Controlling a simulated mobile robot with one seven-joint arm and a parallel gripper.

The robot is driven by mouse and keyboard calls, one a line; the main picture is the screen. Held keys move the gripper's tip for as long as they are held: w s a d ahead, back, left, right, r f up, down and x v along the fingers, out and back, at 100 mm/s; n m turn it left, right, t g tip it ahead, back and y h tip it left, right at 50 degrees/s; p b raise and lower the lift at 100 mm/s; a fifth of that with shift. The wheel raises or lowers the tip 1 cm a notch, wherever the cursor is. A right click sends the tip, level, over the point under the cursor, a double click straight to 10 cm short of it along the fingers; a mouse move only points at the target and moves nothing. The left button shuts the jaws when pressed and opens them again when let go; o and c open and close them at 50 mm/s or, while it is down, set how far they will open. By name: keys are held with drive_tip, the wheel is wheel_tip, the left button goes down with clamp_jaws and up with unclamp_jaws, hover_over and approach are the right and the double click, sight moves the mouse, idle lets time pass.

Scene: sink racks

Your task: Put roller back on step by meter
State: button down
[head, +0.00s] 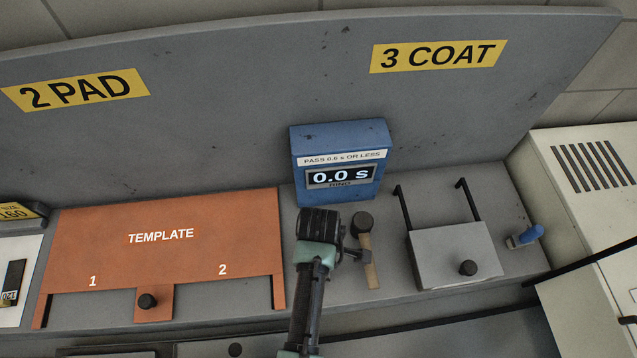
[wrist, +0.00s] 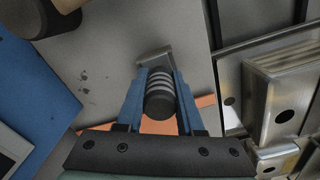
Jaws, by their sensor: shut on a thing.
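My gripper (wrist: 159,74) is shut on a dark cylinder with light rings, which I take to be the roller (wrist: 160,104); a grey metal piece shows at its far end in the wrist view. In the head view my gripper is just in front of the blue meter (head: 336,147), which reads 0.0 s; its fingers and the roller are mostly hidden there. The meter stands on the grey step (head: 392,305) against the back panel, and its blue side is at the left edge of the wrist view (wrist: 30,85). I cannot tell whether the roller touches the step.
A wooden-handled, black-headed tool (head: 368,260) lies close right of my gripper. An orange template (head: 200,255) is to the left. A grey block with black handles (head: 450,255) and a blue-handled item (head: 525,236) are to the right, before a vented white cabinet (head: 590,180).

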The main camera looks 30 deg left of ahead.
drive_tip(key=shift+f, duration=0.15)
drive_tip(key=c, duration=0.5)
unclamp_jaws()
drive_tip(key=shift+c, duration=0.2)
wheel_tip(320, 180, up, 12)
drive_tip(key=shift+r, duration=0.2)
drive_tip(key=shift+w, duration=0.1)
